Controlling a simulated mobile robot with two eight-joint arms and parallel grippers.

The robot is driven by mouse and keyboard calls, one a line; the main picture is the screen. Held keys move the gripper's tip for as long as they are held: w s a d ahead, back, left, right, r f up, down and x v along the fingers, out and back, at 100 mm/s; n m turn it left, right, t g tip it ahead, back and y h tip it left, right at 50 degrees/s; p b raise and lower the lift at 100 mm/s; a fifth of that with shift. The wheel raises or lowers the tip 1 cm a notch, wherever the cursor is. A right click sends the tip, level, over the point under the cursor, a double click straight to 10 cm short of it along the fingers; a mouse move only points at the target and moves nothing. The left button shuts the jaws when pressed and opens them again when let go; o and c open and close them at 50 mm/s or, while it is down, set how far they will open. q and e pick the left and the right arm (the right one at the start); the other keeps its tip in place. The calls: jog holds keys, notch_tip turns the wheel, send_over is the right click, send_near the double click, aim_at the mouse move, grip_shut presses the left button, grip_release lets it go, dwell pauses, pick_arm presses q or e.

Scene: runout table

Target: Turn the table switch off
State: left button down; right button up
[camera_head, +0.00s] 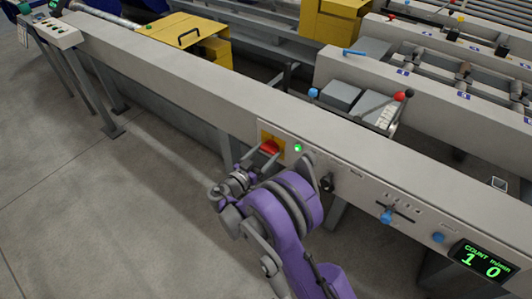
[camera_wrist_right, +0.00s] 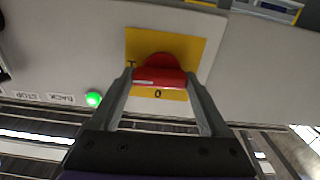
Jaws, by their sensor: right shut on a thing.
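The table switch is a red rotary handle (camera_head: 269,147) on a yellow plate (camera_head: 264,139), set in the side of the long grey table. In the wrist view the red handle (camera_wrist_right: 158,72) lies across the yellow plate (camera_wrist_right: 200,52), between my right gripper's two fingers (camera_wrist_right: 160,82). Marks I and 0 show on the plate, and a pale line shows on the handle's left part. In the head view my right gripper (camera_head: 259,156) is at the switch, shut on the handle. My left gripper is not in view.
A lit green lamp (camera_head: 298,148) sits just right of the switch. The floor in front is clear at left.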

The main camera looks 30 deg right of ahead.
jog(key=n, duration=0.4)
jog(key=shift+b, duration=0.4)
jog(key=n, duration=0.4)
jog(key=shift+n+b, duration=0.4)
jog(key=n, duration=0.4)
jog(key=shift+n+b, duration=0.3)
jog(key=shift+b, duration=0.05)
jog(key=shift+n+b, duration=0.3)
jog(key=shift+n, duration=1.6)
jog(key=shift+r, duration=0.1)
jog(key=o, duration=1.2)
jog(key=shift+a, duration=0.15)
jog(key=p+v, duration=0.1)
jog(key=v, duration=0.9)
jog(key=shift+s+a, duration=0.1)
jog(key=shift+a, duration=0.15)
